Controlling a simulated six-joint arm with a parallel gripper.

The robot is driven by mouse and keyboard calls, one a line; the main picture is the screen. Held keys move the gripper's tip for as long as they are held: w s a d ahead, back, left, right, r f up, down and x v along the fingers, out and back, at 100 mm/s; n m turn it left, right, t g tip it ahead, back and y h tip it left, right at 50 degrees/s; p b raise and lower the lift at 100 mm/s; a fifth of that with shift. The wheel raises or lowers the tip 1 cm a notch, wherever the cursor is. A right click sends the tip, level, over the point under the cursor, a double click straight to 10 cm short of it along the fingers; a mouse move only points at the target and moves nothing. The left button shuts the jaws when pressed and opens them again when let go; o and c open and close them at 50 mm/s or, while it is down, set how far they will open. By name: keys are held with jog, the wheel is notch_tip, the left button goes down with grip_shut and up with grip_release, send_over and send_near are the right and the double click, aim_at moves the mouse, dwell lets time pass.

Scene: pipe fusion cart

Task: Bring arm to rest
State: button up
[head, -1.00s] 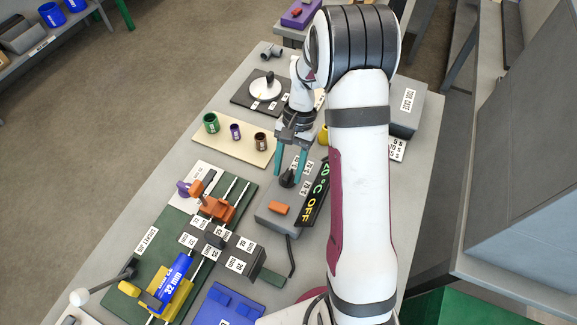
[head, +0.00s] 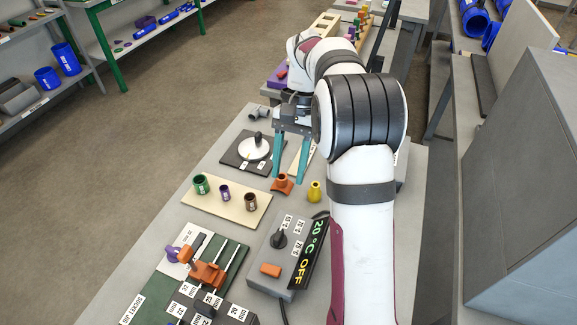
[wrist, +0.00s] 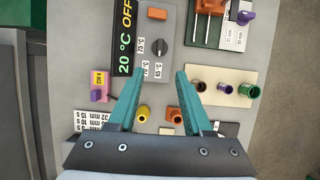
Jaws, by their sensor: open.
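My gripper (head: 289,160) is open and empty, with its teal fingers apart. In the head view it hangs above the far part of the grey cart top (head: 215,130), near the white dial on its dark plate (head: 232,150). An orange saddle-shaped part (head: 283,184) stands just below the fingertips in that view, apart from them as far as I can tell. In the wrist view the fingers (wrist: 158,78) point toward the control box (wrist: 178,30), with clear space between them. My arm reaches forward along the right side of the cart.
The control box display (head: 314,252) reads 20 °C OFF. A yellow part (head: 314,192) stands beyond it. A cream board (head: 226,211) holds green, purple and brown sockets. An orange clamp (head: 207,274) sits on the green base. Shelves stand at the left; the floor between is clear.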

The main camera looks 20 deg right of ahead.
jog(key=s+a+r+n+t, duration=0.1)
jog(key=s+a+r, duration=0.1)
jog(key=s+a, duration=0.3)
jog(key=s+a+r+n+t+h, duration=0.1)
jog(key=s+a, duration=0.4)
jog(key=s, duration=0.7)
jog(key=shift+s+r, duration=0.35)
jog(key=shift+r, duration=0.3)
jog(key=shift+o, duration=1.1)
jog(key=s+a+f+n+t, duration=0.1)
jog(key=s+f, duration=0.2)
jog(key=s, duration=0.4)
jog(key=shift+s+a+f, duration=0.25)
jog(key=shift+a+f, duration=0.1)
jog(key=shift+o, duration=1.4)
jog(key=shift+s, duration=0.1)
jog(key=o, duration=0.3)
jog(key=w+d+r+m+h, duration=0.1)
jog(key=w+r, duration=0.2)
jog(key=w, duration=0.4)
jog(key=w+d+r+m+h, duration=0.1)
jog(key=w+r+m, duration=0.1)
jog(key=w, duration=0.5)
jog(key=shift+w+d+r, duration=0.2)
jog(key=shift+r, duration=0.7)
notch_tip(320, 180, down, 9)
jog(key=shift+f, duration=0.2)
